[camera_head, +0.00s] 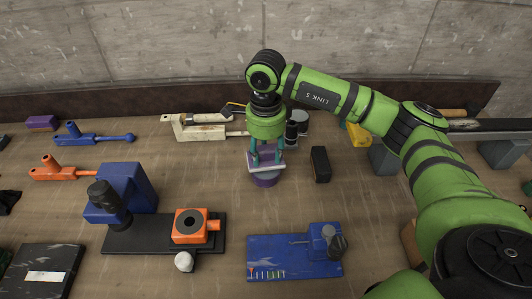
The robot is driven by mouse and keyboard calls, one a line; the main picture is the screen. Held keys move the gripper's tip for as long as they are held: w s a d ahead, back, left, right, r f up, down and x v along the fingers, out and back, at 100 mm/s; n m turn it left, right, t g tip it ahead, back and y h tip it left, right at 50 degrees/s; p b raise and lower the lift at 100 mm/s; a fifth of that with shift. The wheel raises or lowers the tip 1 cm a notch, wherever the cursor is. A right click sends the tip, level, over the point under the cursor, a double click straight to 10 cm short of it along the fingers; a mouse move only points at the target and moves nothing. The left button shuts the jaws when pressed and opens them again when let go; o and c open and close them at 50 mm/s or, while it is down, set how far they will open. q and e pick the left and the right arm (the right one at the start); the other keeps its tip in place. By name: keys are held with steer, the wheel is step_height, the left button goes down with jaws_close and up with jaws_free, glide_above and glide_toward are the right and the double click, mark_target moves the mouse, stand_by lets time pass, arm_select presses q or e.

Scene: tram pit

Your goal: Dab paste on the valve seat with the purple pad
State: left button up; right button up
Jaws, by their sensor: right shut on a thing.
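My right gripper (266,155) is pointed down near the middle of the table, its teal fingers shut on the purple pad (265,181). The pad shows as a pale lilac top with a round purple part below. I cannot tell whether its underside touches the table. An orange block with a dark round ring (190,222), which looks like the valve seat, sits on a black base plate to the left and nearer the front. The gripper and pad are apart from it. No paste can be made out for sure. My left gripper is not in view.
A blue clamp block (127,190) with a black knob stands on the black plate (140,239). A white knob (183,262) is at its front. A blue fixture (295,257) lies front centre. A small black block (320,164) stands just right of the pad. Tools line the back.

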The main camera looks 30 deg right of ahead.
mark_target(265, 151)
steer(key=shift+r+p, duration=1.05)
steer(key=shift+r, duration=1.15)
